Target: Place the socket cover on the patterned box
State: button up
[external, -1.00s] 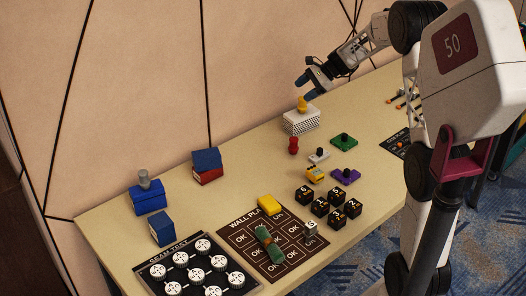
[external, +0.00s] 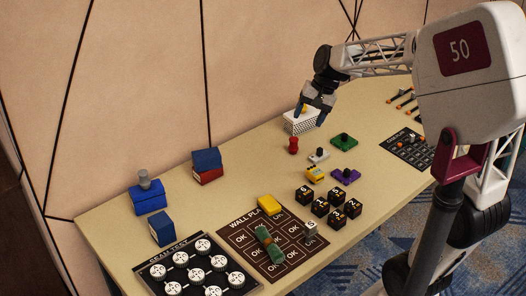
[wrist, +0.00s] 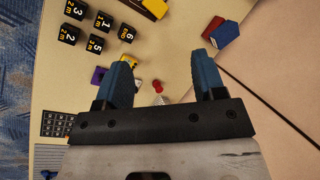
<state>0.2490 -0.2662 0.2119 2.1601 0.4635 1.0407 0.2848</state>
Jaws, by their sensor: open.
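The patterned box (external: 298,125) is white with a dark dotted front and stands near the wall, below my gripper (external: 311,114). A small yellow piece (external: 304,108) shows at the box top, partly hidden by my fingers. It may be the socket cover, but I cannot tell for sure. My gripper points down with its blue fingers apart, one on each side over the box. In the wrist view my gripper (wrist: 164,75) is open with nothing held between the fingers. There, only a pale corner of the box (wrist: 163,99) shows; the rest is hidden.
A red piece (external: 293,145) stands just in front of the box. Green (external: 343,142), white (external: 318,156), yellow (external: 315,174) and purple (external: 345,176) pieces lie nearby. Several black cubes (external: 320,207) sit farther forward. Blue and red boxes (external: 207,166) stand left; the table between is clear.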

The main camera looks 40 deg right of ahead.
jog(key=s+a+n+h, duration=0.2)
jog(key=s+n, duration=0.2)
jog(key=s, duration=0.7)
jog(key=s+a+f+n+t+h, duration=0.1)
jog(key=s+a+n+h, duration=0.1)
jog(key=s, duration=0.8)
jog(key=a+n, duration=0.1)
jog(key=n, duration=0.1)
jog(key=shift+s+a+n+h, duration=0.3)
jog(key=shift+s, duration=0.05)
